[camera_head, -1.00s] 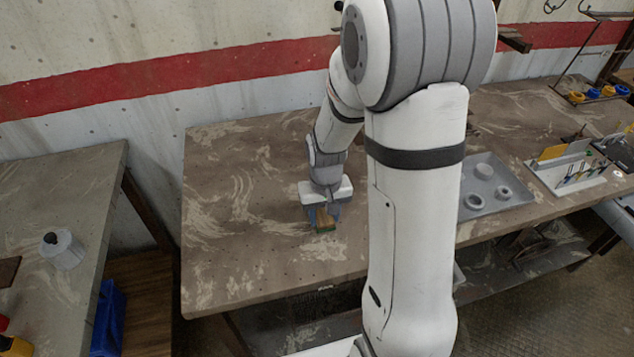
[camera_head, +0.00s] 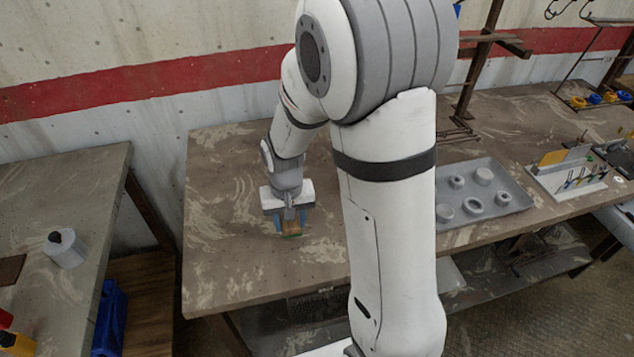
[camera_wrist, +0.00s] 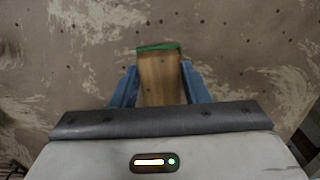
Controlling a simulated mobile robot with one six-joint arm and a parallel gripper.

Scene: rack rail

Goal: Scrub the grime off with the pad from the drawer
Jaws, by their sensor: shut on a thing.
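My gripper (camera_head: 290,222) is shut on a pad (camera_head: 291,229), a brown wooden-looking block with a green layer at its end. In the wrist view the pad (camera_wrist: 161,80) sits between the two blue fingers (camera_wrist: 160,88), its green edge at the far end. The gripper points down over the left part of the brown worktable (camera_head: 230,275). The pad is at or very near the tabletop; I cannot tell if it touches. Pale streaky smears (camera_wrist: 95,18) mark the tabletop around it. Which of these are grime and which are surface wear is unclear. I cannot make out the drawer.
A grey tray (camera_head: 515,205) with several round parts lies right of my arm. Beyond it stands a white holder (camera_head: 570,187) with tools. A separate table (camera_head: 25,215) at the left carries a white bottle (camera_head: 64,250). Bare tabletop surrounds the gripper.

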